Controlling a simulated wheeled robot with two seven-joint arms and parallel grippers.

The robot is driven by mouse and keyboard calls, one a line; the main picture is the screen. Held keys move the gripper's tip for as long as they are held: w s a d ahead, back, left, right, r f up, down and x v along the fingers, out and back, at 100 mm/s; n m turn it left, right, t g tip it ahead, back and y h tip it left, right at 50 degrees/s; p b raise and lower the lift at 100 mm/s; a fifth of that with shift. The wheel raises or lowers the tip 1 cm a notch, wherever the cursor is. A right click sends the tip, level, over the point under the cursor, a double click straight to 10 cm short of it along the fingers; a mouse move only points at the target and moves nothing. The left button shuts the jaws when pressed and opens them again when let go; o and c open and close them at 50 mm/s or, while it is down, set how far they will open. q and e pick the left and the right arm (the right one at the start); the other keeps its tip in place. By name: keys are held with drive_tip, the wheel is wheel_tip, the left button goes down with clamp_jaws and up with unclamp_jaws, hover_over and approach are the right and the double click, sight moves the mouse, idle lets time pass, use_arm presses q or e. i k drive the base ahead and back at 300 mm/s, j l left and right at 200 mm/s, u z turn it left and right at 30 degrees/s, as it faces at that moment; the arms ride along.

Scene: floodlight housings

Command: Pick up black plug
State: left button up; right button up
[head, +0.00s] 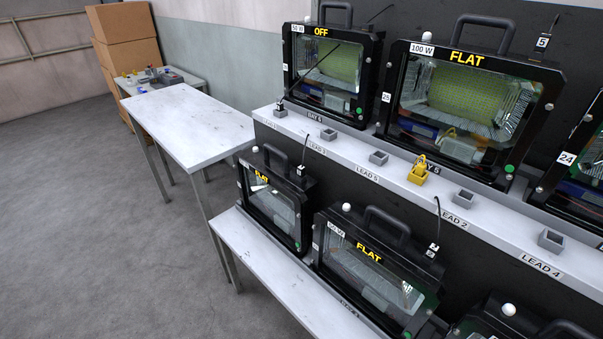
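A small dark plug-like piece (280,106) stands at the left end of the upper shelf, at a grey holder; a thin black line runs from it up across the "OFF" floodlight. It is too small to tell if it is a black plug. Short black leads with white tags rise from the housings: one tagged 5 (542,42), one (301,170) at the lower left floodlight and one (433,247) at the lower middle floodlight. A yellow plug (418,171) stands on the upper shelf. Neither of my grippers is in view.
Floodlights marked "OFF" (329,73) and "FLAT" (466,102) stand on the upper shelf (345,150); more stand on the lower shelf (262,262). Empty grey holders (378,158) line the upper shelf. A bare white table (185,122), boxes (127,45) and open floor lie left.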

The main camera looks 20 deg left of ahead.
sight(300, 171)
drive_tip(key=i+j+z, duration=0.15)
drive_tip(key=j+z, duration=0.25)
drive_tip(key=j, duration=0.3)
drive_tip(key=j+z, duration=0.35)
drive_tip(key=j, duration=0.35)
drive_tip(key=j+z, duration=0.4)
drive_tip(key=j, duration=0.35)
